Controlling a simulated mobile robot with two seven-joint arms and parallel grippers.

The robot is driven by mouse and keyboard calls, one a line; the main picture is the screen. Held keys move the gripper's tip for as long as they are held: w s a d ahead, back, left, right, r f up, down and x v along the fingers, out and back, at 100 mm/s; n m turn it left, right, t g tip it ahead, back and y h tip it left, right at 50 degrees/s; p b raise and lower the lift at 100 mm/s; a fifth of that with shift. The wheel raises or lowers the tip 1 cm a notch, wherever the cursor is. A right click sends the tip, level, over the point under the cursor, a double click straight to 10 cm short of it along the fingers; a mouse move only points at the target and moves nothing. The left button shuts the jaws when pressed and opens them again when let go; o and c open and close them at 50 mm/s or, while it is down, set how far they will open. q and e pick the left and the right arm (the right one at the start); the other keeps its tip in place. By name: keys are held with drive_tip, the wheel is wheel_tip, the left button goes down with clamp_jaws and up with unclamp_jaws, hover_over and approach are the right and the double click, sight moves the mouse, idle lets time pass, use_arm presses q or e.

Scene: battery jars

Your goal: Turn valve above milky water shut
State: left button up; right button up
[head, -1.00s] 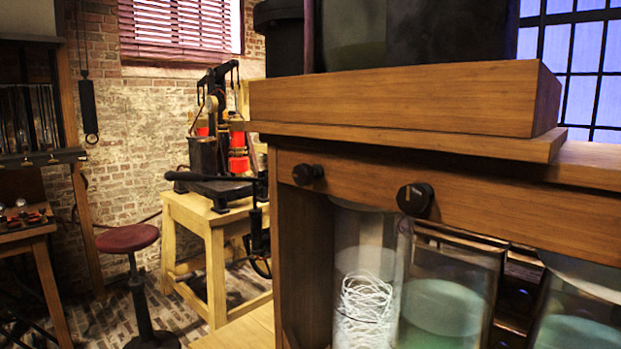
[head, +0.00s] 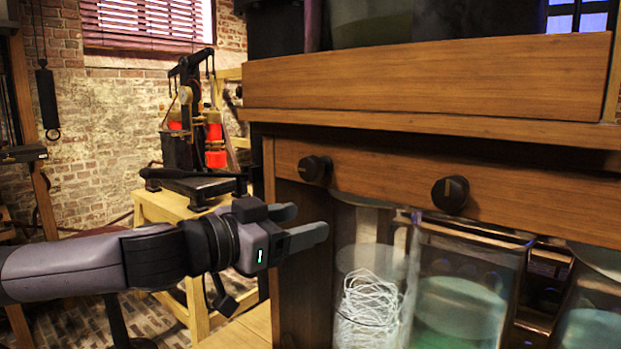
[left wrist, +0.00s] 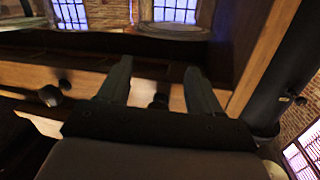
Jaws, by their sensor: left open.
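Two black knob valves sit on the wooden rail of the cabinet: a left one (head: 314,169) and a right one (head: 450,193). Below the left one is a glass jar with white tangled strands (head: 369,306). Below the right one is a glass jar with cloudy greenish liquid (head: 458,310). My left gripper (head: 306,222) is open and empty, below the left knob and apart from it in the head view. In the left wrist view its fingers (left wrist: 155,72) are spread, with a dark knob (left wrist: 159,101) visible between them and another knob (left wrist: 50,95) to the left. My right gripper is not in view.
The wooden cabinet (head: 430,80) overhangs the jars. Another jar with greenish liquid (head: 590,325) stands at the right edge. A wooden bench (head: 165,208) with a black and red apparatus (head: 190,140) stands behind my left arm.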

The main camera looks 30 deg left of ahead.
sight(305, 172)
use_arm(q)
drive_tip(key=shift+n+t+y, duration=0.4)
drive_tip(key=shift+t+y, duration=0.2)
drive_tip(key=shift+y, duration=0.1)
drive_tip(key=s+r, duration=0.1)
drive_tip(key=r, duration=0.1)
drive_tip(key=s+r, duration=0.1)
drive_tip(key=r, duration=0.2)
drive_tip(key=s+r+p, duration=0.1)
drive_tip(key=r, duration=0.1)
drive_tip(key=shift+s+a+r, duration=0.15)
drive_tip(key=shift+s+r, duration=0.1)
drive_tip(key=shift+r, duration=0.1)
drive_tip(key=w+p, duration=0.1)
drive_tip(key=p, duration=0.2)
drive_tip(key=shift+w, duration=0.3)
drive_tip(key=shift+w+f, duration=0.15)
drive_tip(key=shift+f, duration=0.05)
drive_tip(key=shift+w, duration=0.4)
drive_tip(key=shift+w+d, duration=0.3)
drive_tip(key=shift+w, duration=0.5)
drive_tip(key=shift+w+d, duration=0.2)
drive_tip(key=shift+w, duration=0.85)
